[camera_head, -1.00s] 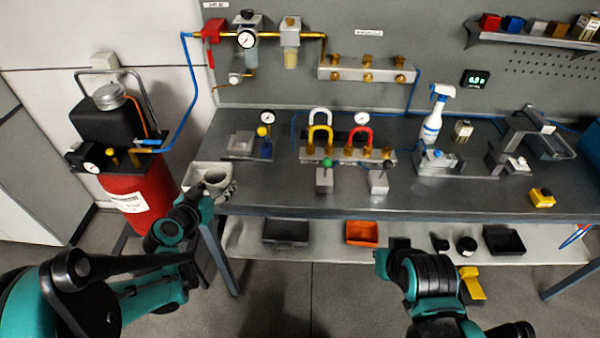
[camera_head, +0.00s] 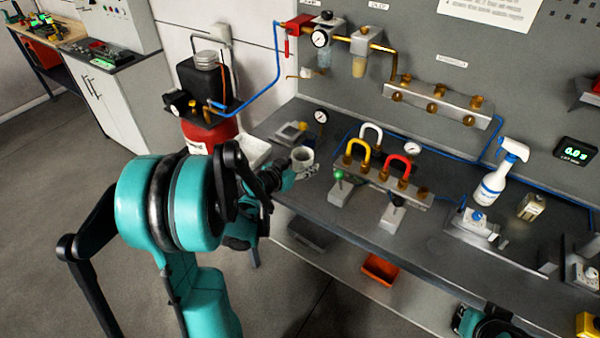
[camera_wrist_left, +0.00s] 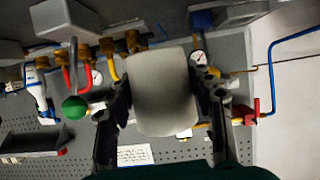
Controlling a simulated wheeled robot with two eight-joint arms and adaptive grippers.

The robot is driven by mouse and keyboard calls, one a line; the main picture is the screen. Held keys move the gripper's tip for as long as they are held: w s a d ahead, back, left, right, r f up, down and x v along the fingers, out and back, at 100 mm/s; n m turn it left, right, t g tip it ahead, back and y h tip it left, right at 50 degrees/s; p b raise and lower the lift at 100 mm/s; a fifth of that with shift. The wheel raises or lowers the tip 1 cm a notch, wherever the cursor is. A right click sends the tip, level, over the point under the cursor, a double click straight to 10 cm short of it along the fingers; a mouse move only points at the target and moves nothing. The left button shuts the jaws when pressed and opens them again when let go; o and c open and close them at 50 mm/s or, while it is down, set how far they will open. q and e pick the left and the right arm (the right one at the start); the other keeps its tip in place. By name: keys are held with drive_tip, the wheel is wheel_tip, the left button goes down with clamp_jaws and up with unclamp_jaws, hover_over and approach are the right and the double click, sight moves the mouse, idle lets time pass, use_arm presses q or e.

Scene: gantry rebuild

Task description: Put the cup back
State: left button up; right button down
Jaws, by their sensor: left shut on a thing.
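My left gripper (camera_head: 293,172) is shut on a small pale grey cup (camera_head: 302,157). The cup is at the bench's front left edge, just right of the white tray (camera_head: 257,150), with its open top facing up in the head view. In the left wrist view the cup (camera_wrist_left: 165,92) fills the space between the two dark fingers of the left gripper (camera_wrist_left: 163,100). I cannot tell its exact height above the bench. Only part of my right arm shows at the bottom right of the head view; its gripper is not visible.
Behind the cup lie a grey fixture (camera_head: 290,132) and a gauge (camera_head: 321,117). To the right stand a green-knobbed block (camera_head: 340,188) and the yellow shackle (camera_head: 357,152). A spray bottle (camera_head: 496,178) stands farther right. An orange bin (camera_head: 380,269) is on the lower shelf.

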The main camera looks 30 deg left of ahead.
use_arm(q)
drive_tip(key=w+a+f+b, duration=0.1)
drive_tip(key=w+a+f, duration=0.1)
drive_tip(key=a, duration=0.1)
drive_tip(key=w+a+f+b, duration=0.1)
drive_tip(key=w+a+f, duration=0.2)
drive_tip(key=shift+w+a+f, duration=0.15)
drive_tip(key=shift+w, duration=0.15)
wheel_tip(320, 180, down, 4)
drive_tip(key=shift+r+b, duration=0.25)
drive_tip(key=shift+b, duration=0.6)
drive_tip(key=shift+f, duration=0.2)
drive_tip(key=shift+f, duration=0.1)
drive_tip(key=o, duration=1.1)
drive_tip(key=shift+c, duration=0.2)
